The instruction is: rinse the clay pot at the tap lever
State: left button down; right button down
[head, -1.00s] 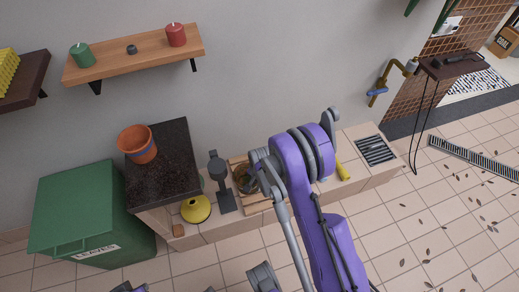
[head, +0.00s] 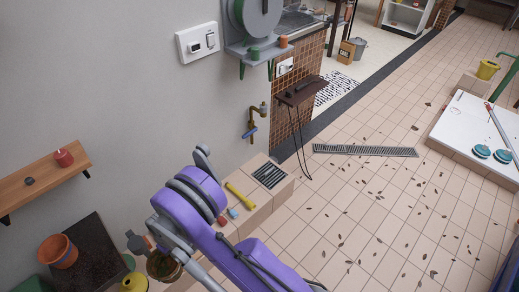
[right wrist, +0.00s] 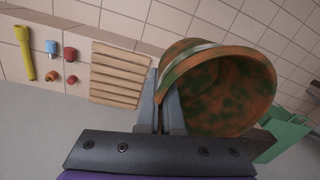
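The clay pot (right wrist: 228,85), orange terracotta with green mottling, fills the right half of the right wrist view, its open mouth facing the camera. My right gripper (right wrist: 162,98) is shut on its wall at the rim, one finger on each side. In the head view the pot (head: 163,266) is partly hidden behind my purple right arm. The tap (head: 255,113) is a brass pipe on the wall with a blue lever (head: 249,132), above and right of the pot. My left gripper is not in view.
A slatted wooden board (right wrist: 118,75) lies beside the pot. A yellow bottle-like item (head: 240,194) and small red and blue items lie on the tiled ledge near a dark grate (head: 269,175). Another orange pot (head: 57,251) stands on a dark counter at left. The right floor has scattered leaves.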

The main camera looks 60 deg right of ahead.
aim_at(255, 129)
jog(key=l, duration=0.95)
jog(key=i+l, duration=0.15)
jog(key=l, duration=1.7)
jog(key=i, duration=0.05)
